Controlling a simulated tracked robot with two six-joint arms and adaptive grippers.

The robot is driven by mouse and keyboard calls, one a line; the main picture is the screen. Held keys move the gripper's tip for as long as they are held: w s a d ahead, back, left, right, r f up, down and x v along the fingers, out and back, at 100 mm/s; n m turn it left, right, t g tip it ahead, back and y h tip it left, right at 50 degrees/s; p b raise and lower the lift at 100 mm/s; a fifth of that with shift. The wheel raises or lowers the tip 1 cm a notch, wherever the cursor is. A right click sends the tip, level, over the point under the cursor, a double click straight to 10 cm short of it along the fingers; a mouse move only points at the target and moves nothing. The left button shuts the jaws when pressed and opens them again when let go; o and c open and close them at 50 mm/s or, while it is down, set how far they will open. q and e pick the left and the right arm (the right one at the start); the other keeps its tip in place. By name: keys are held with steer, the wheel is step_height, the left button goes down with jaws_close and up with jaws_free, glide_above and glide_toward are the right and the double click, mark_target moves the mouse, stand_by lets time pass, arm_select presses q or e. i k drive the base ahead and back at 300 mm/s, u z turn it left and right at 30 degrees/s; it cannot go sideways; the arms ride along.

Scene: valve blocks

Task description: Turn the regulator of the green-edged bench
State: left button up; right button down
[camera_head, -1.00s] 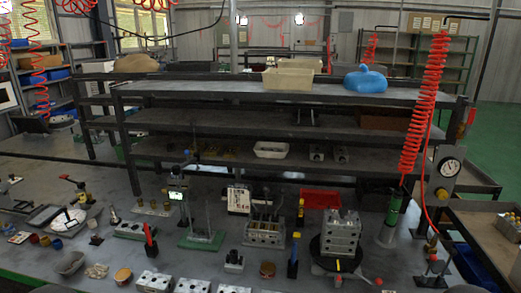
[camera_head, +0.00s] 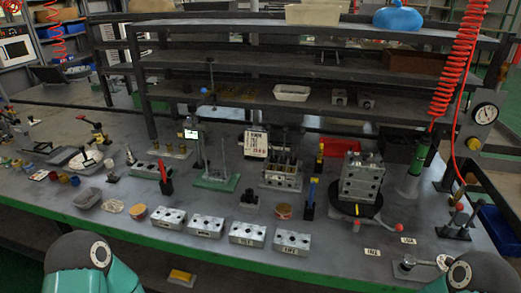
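The bench (camera_head: 330,235) has a grey top with a green front edge and fills the middle of the view. A round white-faced gauge (camera_head: 486,114) is at its right end, on the post beside the red coiled hose. A yellowish fitting (camera_head: 473,143) sits just below the gauge; it looks like part of the regulator, but its knob is too small to make out. Teal links of my two arms show at the bottom left and bottom right corners. Neither of my grippers is in view.
Valve blocks (camera_head: 248,234) stand in a row along the front edge. A larger block (camera_head: 361,178) stands on a black turntable with red-tipped handles. The red coiled hose (camera_head: 458,65) hangs left of the gauge. A shelf rack (camera_head: 230,60) rises behind the bench.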

mark_target(473, 144)
steer(key=z, duration=2.65)
steer(key=i, duration=0.1)
steer(key=u, duration=3.95)
steer(key=k, duration=1.8)
steer(key=z, duration=1)
steer(key=i, duration=0.5)
steer(key=z, duration=0.2)
